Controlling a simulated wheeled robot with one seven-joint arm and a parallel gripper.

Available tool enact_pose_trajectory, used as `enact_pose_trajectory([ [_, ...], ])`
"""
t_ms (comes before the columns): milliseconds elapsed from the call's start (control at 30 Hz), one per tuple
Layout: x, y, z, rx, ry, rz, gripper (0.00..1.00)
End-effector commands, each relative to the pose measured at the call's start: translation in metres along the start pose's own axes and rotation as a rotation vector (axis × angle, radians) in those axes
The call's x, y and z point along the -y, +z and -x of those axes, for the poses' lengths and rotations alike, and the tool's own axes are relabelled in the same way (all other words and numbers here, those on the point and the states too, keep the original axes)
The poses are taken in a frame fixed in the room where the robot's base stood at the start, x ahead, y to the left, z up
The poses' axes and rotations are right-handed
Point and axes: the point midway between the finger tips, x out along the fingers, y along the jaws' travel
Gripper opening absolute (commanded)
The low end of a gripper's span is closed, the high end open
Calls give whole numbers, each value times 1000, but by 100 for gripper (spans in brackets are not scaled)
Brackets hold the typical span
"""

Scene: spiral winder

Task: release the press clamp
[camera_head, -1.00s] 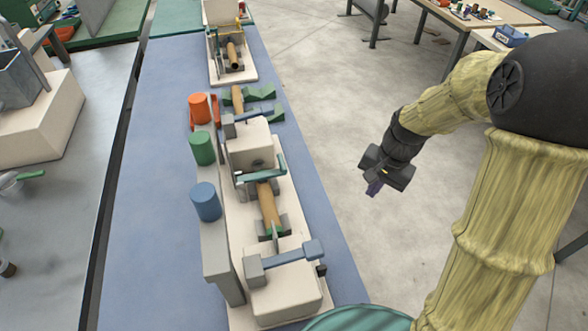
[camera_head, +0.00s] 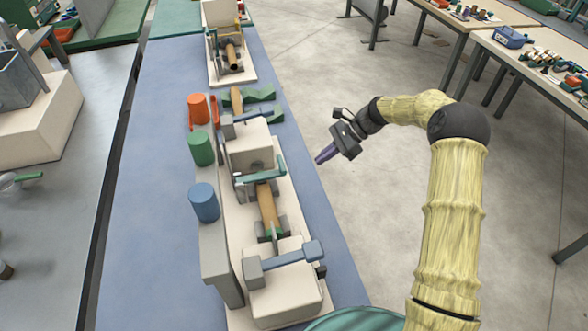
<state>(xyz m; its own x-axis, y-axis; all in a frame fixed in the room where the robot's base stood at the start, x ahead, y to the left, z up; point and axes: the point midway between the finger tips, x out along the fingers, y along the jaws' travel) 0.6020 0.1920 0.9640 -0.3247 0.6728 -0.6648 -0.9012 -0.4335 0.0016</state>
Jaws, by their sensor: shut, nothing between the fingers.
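The winder (camera_head: 222,170) stands on the blue bench, with cream blocks, a tan tube (camera_head: 268,205) and grey cradles. A teal bar (camera_head: 262,170) crosses above the tube's far end, beside a cream block; it looks like the press clamp, but I cannot tell for sure. A blue-grey handle (camera_head: 290,257) lies across the near cream block. My gripper (camera_head: 322,157) has dark jaws and purple fingers, shut and empty. It hangs right of the winder, over the floor near the bench edge, pointing left toward the teal bar and apart from it.
Orange (camera_head: 198,108), green (camera_head: 201,148) and blue (camera_head: 205,201) cylinders stand along the winder's left side. Another fixture (camera_head: 232,55) sits farther back on the bench (camera_head: 158,215). A table with parts (camera_head: 530,55) stands at upper right. Floor between is clear.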

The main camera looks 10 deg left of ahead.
Motion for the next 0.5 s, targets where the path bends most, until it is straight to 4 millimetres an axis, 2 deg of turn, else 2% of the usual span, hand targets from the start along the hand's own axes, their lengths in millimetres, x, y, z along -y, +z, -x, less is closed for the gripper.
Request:
enact_pose_trajectory([
  [267,-1,0,-8,0,3,1,0],
  [500,-1,1,-43,0,5,1,0],
])
